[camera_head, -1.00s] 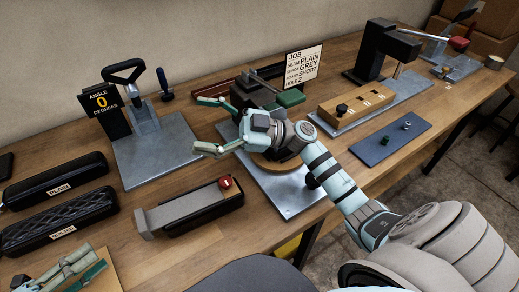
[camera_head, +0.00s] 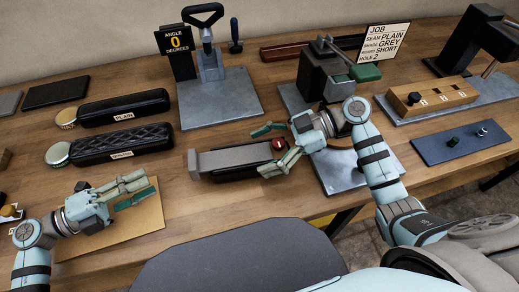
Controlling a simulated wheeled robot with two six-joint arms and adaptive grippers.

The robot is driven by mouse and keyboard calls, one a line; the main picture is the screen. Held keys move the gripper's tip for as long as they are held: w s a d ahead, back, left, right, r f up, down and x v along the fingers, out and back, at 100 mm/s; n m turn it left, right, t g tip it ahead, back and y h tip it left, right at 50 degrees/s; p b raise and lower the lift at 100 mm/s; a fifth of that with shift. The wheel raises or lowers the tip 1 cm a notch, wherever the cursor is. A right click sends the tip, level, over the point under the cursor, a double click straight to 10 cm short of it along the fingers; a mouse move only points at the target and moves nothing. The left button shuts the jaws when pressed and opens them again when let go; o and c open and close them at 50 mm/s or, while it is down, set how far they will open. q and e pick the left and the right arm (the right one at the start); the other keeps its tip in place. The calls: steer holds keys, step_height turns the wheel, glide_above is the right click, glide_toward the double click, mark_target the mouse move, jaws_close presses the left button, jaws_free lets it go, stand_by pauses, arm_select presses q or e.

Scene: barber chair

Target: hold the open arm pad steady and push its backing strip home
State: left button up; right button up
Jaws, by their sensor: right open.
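The open arm pad (camera_head: 262,172) is a black trough lying on the bench in the middle. A grey backing strip (camera_head: 230,159) lies along it, its left end sticking out past the trough. A red knob (camera_head: 279,143) shows at the pad's right end. My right gripper (camera_head: 264,151) is open and empty. Its fingers appear on either side of the pad's right end, near the red knob; I cannot tell if they touch. My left gripper (camera_head: 150,184) is left of and nearer than the pad, apart from it, over a tan board. Its finger gap is unclear.
Two black pads, plain (camera_head: 125,107) and quilted (camera_head: 122,142), lie behind at left. An angle stand (camera_head: 215,100) is behind the pad. A clamp fixture (camera_head: 325,75) and job card (camera_head: 383,42) stand behind my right gripper. A grey seat (camera_head: 240,265) is in front.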

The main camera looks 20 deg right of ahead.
steer(key=shift+a+f, duration=0.2)
steer(key=shift+a, duration=0.35)
steer(key=c, duration=1.5)
arm_select(q)
steer(key=shift+c, duration=0.5)
arm_select(e)
steer(key=shift+c, duration=0.9)
arm_select(q)
steer(key=c, duration=0.7)
steer(key=shift+w+r, duration=0.15)
steer(key=shift+r, duration=0.1)
steer(key=w+a+r+m+g+y, duration=0.1)
steer(key=w+a+r+m, duration=0.2)
steer(key=w+r, duration=0.3)
steer(key=s+f+g, duration=0.1)
steer(key=s+a+f+m+g+y, duration=0.1)
steer(key=g, duration=0.1)
steer(key=s+a+f+m+g, duration=0.1)
steer(key=s+f, duration=0.1)
steer(key=shift+s+g+y, duration=0.1)
steer(key=shift+g+y, duration=0.2)
glide_toward(194, 165)
steer(key=d+f, duration=0.2)
steer(key=f, duration=0.1)
steer(key=d+f, duration=0.1)
steer(key=f, duration=0.1)
steer(key=shift+s+d+f, duration=0.1)
steer(key=shift+s+d, duration=0.15)
steer(key=shift+d, duration=0.55)
